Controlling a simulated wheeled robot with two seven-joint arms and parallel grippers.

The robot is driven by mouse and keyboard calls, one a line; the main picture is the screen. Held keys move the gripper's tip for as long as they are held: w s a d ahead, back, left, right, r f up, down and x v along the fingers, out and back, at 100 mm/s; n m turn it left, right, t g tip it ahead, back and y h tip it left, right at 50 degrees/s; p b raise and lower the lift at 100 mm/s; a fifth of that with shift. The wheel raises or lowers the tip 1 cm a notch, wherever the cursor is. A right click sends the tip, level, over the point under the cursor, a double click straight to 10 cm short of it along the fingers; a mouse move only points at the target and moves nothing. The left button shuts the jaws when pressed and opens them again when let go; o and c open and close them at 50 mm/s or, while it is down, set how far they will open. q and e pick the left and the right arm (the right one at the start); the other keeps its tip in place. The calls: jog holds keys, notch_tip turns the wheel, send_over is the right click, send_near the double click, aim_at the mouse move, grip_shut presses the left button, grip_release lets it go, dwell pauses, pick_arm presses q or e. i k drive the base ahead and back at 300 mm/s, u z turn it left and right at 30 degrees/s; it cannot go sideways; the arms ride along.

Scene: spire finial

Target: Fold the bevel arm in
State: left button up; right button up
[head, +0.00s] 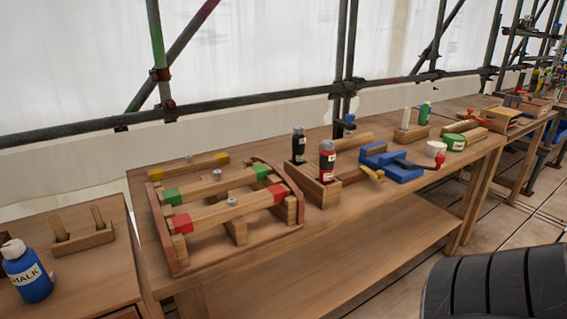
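I cannot make out a bevel arm with certainty. A small yellow piece (372,174) sticks out at the front edge of the bench, beside a blue vise-like tool (392,163). Neither of my grippers is in view.
The long wooden bench (370,225) carries a wooden rack (172,252) with colour-banded bars, a wooden box (318,190) with black and red bottles, and a green tub (455,142). A blue chalk bottle (28,272) stands at left. Scaffold poles (250,107) run behind.

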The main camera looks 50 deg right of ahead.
aim_at(378, 176)
jog(key=z, duration=1.45)
jog(key=k, duration=0.25)
jog(key=z, duration=2.05)
jog(key=i, duration=1.1)
jog(key=u, duration=0.7)
jog(key=i, duration=0.95)
jog(key=u, duration=1.05)
